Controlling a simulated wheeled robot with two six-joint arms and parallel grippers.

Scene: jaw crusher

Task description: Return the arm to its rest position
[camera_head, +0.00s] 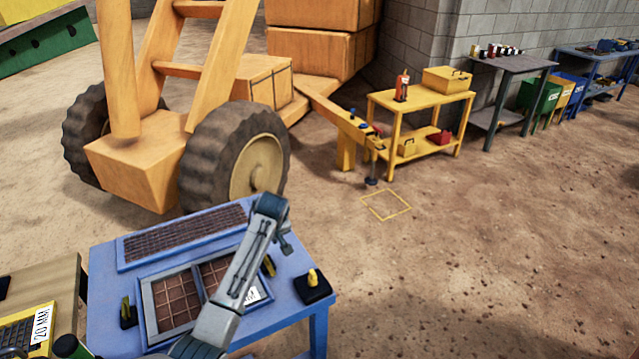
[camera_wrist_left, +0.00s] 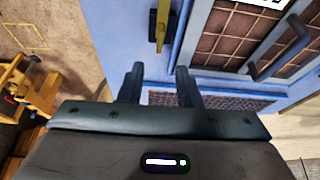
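My left arm crosses the blue table (camera_head: 300,318) in the head view. Its gripper (camera_head: 286,243) hangs over the table's far right corner area. In the left wrist view the two dark fingers (camera_wrist_left: 157,78) stand apart with nothing between them, so it is open and empty. Beyond the fingertips are a yellow lever on a black base (camera_wrist_left: 160,25) and a framed brown screen panel (camera_wrist_left: 222,28) with a dark handle (camera_wrist_left: 283,50). The screen panel (camera_head: 178,300) also shows in the head view, partly hidden by my arm. My right gripper is out of view.
A yellow knob on a black pad (camera_head: 313,287) sits on the table's right side. A dark mesh strip (camera_head: 185,232) lies at its back. A wooden table (camera_head: 50,278) adjoins on the left. A wheeled orange machine (camera_head: 155,160) stands behind. The dirt floor at right is clear.

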